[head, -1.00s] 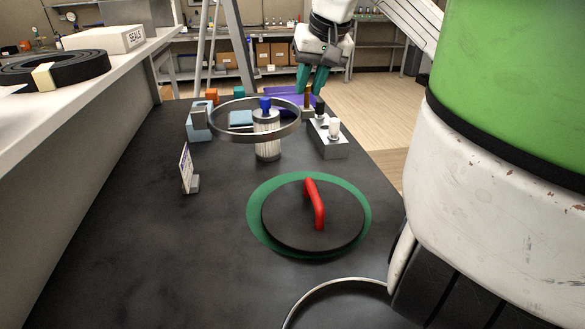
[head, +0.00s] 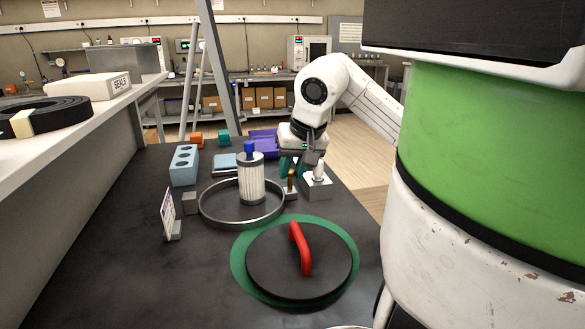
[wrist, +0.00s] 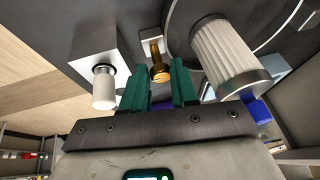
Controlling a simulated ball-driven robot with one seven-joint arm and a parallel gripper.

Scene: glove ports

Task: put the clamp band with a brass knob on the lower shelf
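The clamp band (head: 243,222) is a thin metal ring with a dark block at its left and a brass knob (head: 290,182) at its right. It lies around the lower part of a white pleated cartridge (head: 251,180) with a blue top, at or close to the black worktop. I cannot tell whether it touches the surface. My gripper (head: 292,170) points down over the knob. I cannot tell which surface is the lower shelf; a pale shelf (head: 90,108) runs along the left.
A black lid with a red handle (head: 300,255) lies on a green ring in front. A metal block with a white knob (head: 317,185) stands close right of my gripper. A small sign (head: 168,212), a blue block (head: 184,166) and purple trays (head: 264,142) stand around the band.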

